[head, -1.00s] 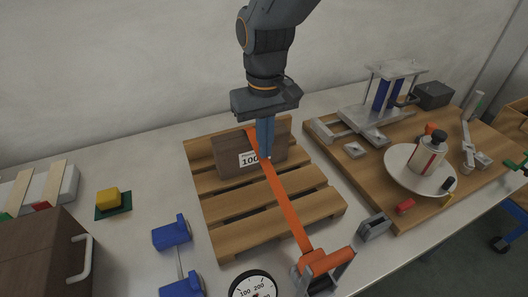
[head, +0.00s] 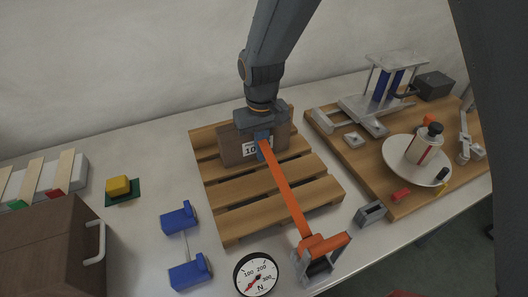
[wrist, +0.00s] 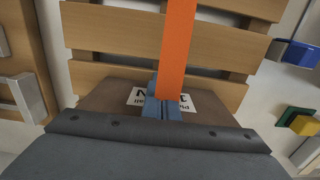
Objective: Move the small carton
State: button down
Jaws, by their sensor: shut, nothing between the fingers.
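An orange strap (head: 286,195) runs from the carton forward over the pallet to an orange-handled ratchet (head: 322,246). My gripper (head: 264,148) is shut with its blue fingers pointing down at the carton's front, by the label and the strap. In the wrist view the fingers (wrist: 161,108) overlap the label and the strap's edge (wrist: 176,50). I cannot tell whether they touch the carton.
A round dial gauge (head: 257,275) is at the front. Blue clamps (head: 179,219) lie left of the pallet, with a yellow block (head: 118,186) behind. A brown cabinet (head: 45,250) fills the front left. A wooden board (head: 390,175) with fixtures and a bottle (head: 424,145) is at right.

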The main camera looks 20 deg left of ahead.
jog(key=shift+w+a, duration=1.75)
jog(key=shift+w, duration=0.3)
jog(key=shift+r, duration=0.1)
jog(key=s+d, duration=0.1)
jog(key=s+d+p, duration=0.1)
jog(key=s, duration=0.1)
jog(key=shift+d+r, duration=0.4)
notch_tip(320, 180, up, 9)
jog(key=b, duration=0.2)
jog(key=d+m, duration=0.4)
jog(key=d, duration=1.7)
jog(key=s+d+f+m, duration=0.1)
jog(key=s+d+m, duration=0.1)
jog(key=s+d, duration=0.2)
jog(key=s+d+f+m+t, duration=0.1)
jog(key=s+d, duration=0.3)
jog(key=d, duration=0.7)
jog(key=shift+s+d+f+m, duration=0.2)
jog(key=shift+d+f+m, duration=0.1)
jog(key=shift+f+m, duration=0.2)
